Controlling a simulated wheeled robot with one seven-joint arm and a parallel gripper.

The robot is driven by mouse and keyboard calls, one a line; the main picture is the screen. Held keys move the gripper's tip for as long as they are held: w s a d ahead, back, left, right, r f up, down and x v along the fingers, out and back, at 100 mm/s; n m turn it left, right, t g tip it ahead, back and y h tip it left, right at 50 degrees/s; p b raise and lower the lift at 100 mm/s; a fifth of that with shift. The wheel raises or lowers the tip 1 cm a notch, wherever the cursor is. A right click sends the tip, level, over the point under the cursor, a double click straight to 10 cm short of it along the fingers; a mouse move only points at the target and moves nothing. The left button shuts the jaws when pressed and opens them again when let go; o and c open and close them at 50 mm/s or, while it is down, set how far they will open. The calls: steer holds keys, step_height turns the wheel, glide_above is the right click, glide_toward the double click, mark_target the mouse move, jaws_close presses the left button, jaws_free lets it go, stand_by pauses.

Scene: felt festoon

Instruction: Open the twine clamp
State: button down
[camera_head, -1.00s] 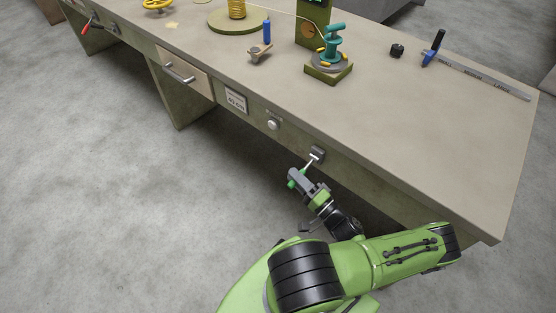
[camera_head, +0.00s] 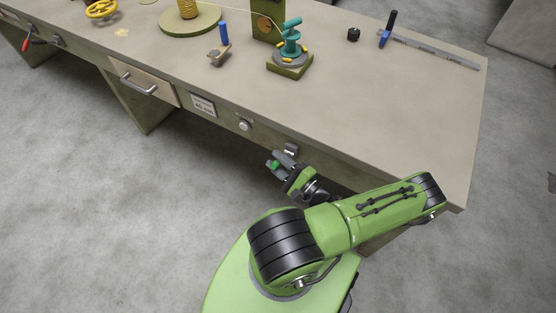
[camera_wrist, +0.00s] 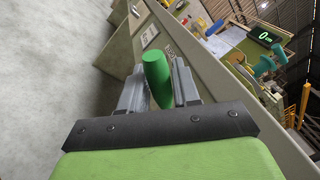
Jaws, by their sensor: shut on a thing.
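My gripper (camera_head: 277,160) is below the bench's front edge, shut on a green handle (camera_head: 273,164). In the wrist view the upright green cylinder (camera_wrist: 157,77) stands between the two grey fingers. The handle is beside a small dark bracket (camera_head: 291,149) on the bench front; the rod between them is mostly hidden by my gripper. No label marks a twine clamp. A blue-handled fitting on a wooden base (camera_head: 221,52) stands on the bench top, and a blue clamp-like piece (camera_head: 386,38) sits on the metal rule. I cannot tell which is the twine clamp.
A red lever (camera_head: 26,44) is far left. A teal winder (camera_head: 290,45) stands on top. The floor in front is clear.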

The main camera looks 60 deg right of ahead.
steer(key=shift+d+r+m, duration=0.15)
steer(key=shift+m, duration=0.15)
steer(key=c, duration=0.9)
jaws_free()
steer(key=shift+c, duration=0.2)
steer(key=shift+s, duration=0.1)
steer(key=s+a+f, duration=0.1)
steer(key=s+a, duration=0.2)
steer(key=s, duration=1.2)
steer(key=shift+s+f, duration=0.15)
steer(key=shift+f, duration=0.05)
steer(key=shift+r, duration=0.1)
